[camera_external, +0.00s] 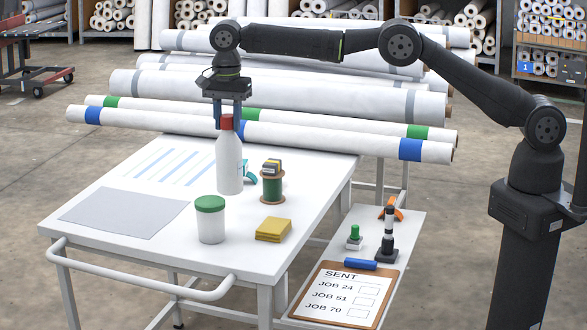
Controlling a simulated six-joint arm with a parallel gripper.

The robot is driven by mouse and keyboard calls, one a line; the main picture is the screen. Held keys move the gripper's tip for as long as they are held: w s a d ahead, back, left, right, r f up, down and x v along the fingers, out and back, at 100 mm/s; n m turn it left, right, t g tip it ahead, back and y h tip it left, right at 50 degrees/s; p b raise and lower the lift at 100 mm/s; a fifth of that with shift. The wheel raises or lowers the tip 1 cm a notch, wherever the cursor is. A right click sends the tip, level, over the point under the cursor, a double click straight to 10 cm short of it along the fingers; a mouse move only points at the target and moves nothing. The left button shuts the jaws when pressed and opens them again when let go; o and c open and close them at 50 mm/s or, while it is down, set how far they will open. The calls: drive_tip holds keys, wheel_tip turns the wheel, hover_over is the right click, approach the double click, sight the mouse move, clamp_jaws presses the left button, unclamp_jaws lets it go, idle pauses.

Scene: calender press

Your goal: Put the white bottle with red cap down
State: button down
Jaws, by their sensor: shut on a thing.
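The white bottle with red cap (229,165) is upright over the far right part of the white table (130,250). My gripper (227,118) points straight down above it and is shut on the bottle at its red cap. I cannot tell whether the bottle's base touches the table top or hangs slightly above it. The bottle partly hides a teal item (249,172) behind it.
A white jar with green lid (210,220), a green spool holder (272,185) and a yellow pad (273,229) stand near the bottle. A grey sheet (122,214) lies at left. Long rolls (280,130) lie behind. A lower side shelf holds a clipboard (345,295) and stamps.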

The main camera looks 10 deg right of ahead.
sight(228, 129)
drive_tip(key=shift+f, duration=3.7)
drive_tip(key=c, duration=1)
unclamp_jaws()
wheel_tip(228, 129, up, 12)
drive_tip(key=shift+r, duration=0.1)
wheel_tip(228, 129, down, 12)
drive_tip(key=shift+r, duration=1.35)
